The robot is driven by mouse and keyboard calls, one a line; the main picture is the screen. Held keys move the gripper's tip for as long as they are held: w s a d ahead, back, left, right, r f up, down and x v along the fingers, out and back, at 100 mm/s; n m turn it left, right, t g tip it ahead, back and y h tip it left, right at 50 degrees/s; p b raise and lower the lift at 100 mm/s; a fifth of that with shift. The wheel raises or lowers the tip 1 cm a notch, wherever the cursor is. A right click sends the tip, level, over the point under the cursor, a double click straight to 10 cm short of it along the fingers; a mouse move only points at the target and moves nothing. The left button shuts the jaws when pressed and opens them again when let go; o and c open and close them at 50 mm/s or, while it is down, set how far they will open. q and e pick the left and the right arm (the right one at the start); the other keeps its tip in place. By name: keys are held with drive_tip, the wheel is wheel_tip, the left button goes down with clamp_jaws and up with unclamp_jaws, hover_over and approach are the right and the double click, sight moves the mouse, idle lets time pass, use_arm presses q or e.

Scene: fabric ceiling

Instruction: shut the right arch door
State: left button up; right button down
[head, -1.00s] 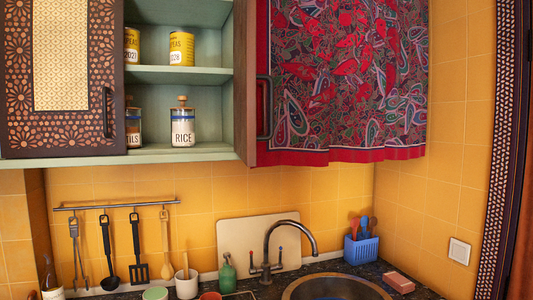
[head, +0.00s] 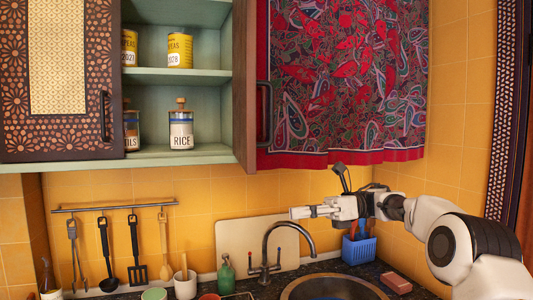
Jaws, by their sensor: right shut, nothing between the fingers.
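A wall cabinet (head: 185,153) with pale green shelves shows its open middle. A dark patterned door panel (head: 70,128) with a black handle (head: 105,116) covers its left part. A brown upright panel (head: 244,90) bounds the opening on the right. Beside it, a red patterned cloth (head: 345,80) hangs, with another dark handle (head: 263,112) at its left edge. I cannot tell which panel is the right arch door; the cloth hides what is behind it. My right gripper (head: 294,212) is shut and empty, below the cloth, pointing left, apart from both handles. My left gripper is not in view.
A curved tap (head: 265,250) and round sink (head: 335,286) lie below my right gripper. A blue utensil holder (head: 359,249) stands behind my arm. Jars, including one marked RICE (head: 181,130), stand on the shelves. Utensils hang from a rail (head: 115,206) at left.

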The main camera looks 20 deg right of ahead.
drive_tip(key=s+d+r+n+t, duration=0.1)
drive_tip(key=s+d+r, duration=0.2)
drive_tip(key=r, duration=0.4)
drive_tip(key=s+d+r+n+t, duration=0.1)
drive_tip(key=s+d+r, duration=0.15)
drive_tip(key=r, duration=0.35)
use_arm(q)
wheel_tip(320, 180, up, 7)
drive_tip(key=p, duration=0.6)
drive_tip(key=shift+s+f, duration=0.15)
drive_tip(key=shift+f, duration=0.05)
use_arm(e)
drive_tip(key=w+a, duration=0.2)
drive_tip(key=a, duration=1.2)
drive_tip(key=shift+w+f, duration=0.15)
drive_tip(key=shift+w, duration=0.05)
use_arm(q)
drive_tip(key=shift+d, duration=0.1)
